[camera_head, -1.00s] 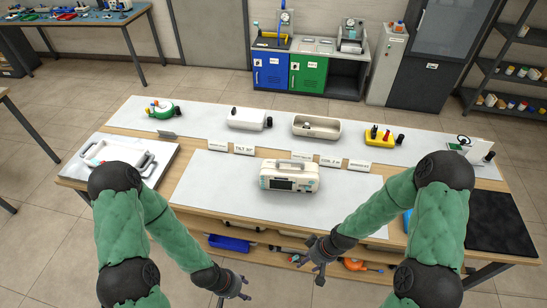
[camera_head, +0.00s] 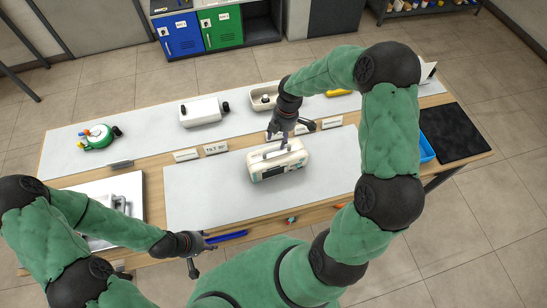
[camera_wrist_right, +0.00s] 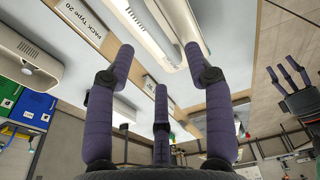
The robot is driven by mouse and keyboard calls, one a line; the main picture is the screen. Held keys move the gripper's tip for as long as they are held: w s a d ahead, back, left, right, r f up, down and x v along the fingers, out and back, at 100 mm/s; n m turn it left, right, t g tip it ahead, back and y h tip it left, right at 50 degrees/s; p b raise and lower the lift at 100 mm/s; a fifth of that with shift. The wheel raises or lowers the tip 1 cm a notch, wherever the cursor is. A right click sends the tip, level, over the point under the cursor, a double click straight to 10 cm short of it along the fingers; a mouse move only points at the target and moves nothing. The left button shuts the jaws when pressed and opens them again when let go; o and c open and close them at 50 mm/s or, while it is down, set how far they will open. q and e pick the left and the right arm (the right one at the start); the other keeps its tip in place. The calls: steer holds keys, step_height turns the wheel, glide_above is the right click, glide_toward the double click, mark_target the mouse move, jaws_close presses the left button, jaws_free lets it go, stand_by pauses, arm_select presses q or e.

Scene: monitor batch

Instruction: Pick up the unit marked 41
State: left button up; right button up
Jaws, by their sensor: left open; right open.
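A cream monitor unit (camera_head: 285,168) with a carry handle on top stands upright on the pale mat in the middle of the bench; no number on it is legible. My right gripper (camera_head: 277,139) is open just above the unit's handle. In the right wrist view its spread fingers (camera_wrist_right: 158,55) have the white handle and casing (camera_wrist_right: 165,25) beyond and between them; I cannot tell if they touch. My left gripper (camera_head: 201,257) is open and empty at the bench's front edge, and also shows in the right wrist view (camera_wrist_right: 290,88).
A white tray (camera_head: 132,185) lies at the left, partly behind my left arm. A green device (camera_head: 98,138), a white box (camera_head: 203,111) and a beige tray (camera_head: 262,97) stand along the back, with label cards (camera_head: 216,148) before them. A black mat (camera_head: 450,137) lies at the right.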

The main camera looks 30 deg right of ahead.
mark_target(277, 157)
steer(key=shift+w+a+f, duration=0.1)
steer(key=shift+a+f, duration=0.05)
steer(key=shift+f, duration=0.4)
steer(key=shift+w+a+f, duration=0.1)
steer(key=shift+a+f, duration=0.05)
steer(key=shift+f, duration=0.4)
steer(key=shift+a+f, duration=0.15)
steer(key=shift+f, duration=2.4)
jaws_close()
steer(key=shift+w+r, duration=0.1)
